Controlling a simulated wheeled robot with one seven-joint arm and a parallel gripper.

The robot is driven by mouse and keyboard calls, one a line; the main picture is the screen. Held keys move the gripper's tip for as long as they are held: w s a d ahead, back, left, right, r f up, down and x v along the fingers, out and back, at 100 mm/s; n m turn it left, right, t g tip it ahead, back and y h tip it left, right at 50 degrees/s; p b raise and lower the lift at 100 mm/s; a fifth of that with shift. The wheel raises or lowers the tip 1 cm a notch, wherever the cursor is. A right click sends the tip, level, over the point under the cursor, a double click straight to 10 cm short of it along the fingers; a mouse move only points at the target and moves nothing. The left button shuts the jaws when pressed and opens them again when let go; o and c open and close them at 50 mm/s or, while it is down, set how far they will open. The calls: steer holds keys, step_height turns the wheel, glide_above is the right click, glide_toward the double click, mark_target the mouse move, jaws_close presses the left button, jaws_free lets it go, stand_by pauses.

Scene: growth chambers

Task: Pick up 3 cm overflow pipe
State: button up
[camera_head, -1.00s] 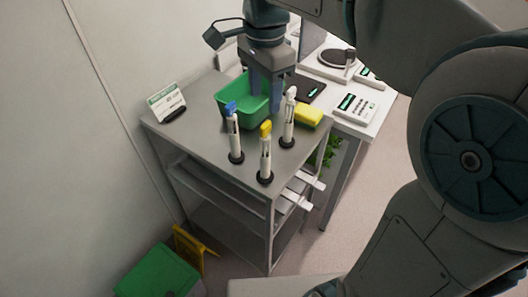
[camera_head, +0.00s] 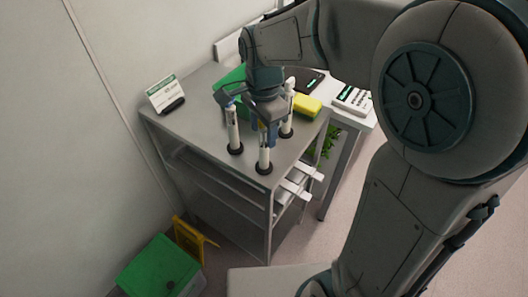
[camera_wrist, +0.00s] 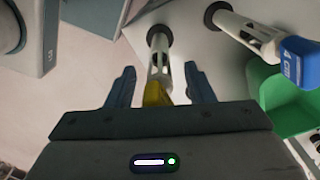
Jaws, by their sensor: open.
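Three upright white pipes with black bases stand on the grey cart top. The yellow-capped pipe (camera_head: 264,158) is nearest the front corner; in the wrist view its yellow cap (camera_wrist: 156,94) lies between my fingers. My gripper (camera_wrist: 158,75) is open, pointing down, with a finger on each side of this pipe. My gripper also shows in the head view (camera_head: 266,138), where it hides the yellow cap. The blue-capped pipe (camera_head: 233,138) is to the left; its blue cap (camera_wrist: 300,60) reads 4 cm. The white-capped pipe (camera_head: 287,126) is to the right, partly hidden. No 3 cm label is readable.
A green bin (camera_head: 222,82) stands behind the pipes, partly hidden by my arm. A yellow sponge-like block (camera_head: 307,106) lies to the right. A sign (camera_head: 163,92) stands at the left. The cart's front edge is close to the yellow-capped pipe.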

steer(key=shift+f, duration=0.25)
jaws_close()
steer(key=shift+r, duration=0.15)
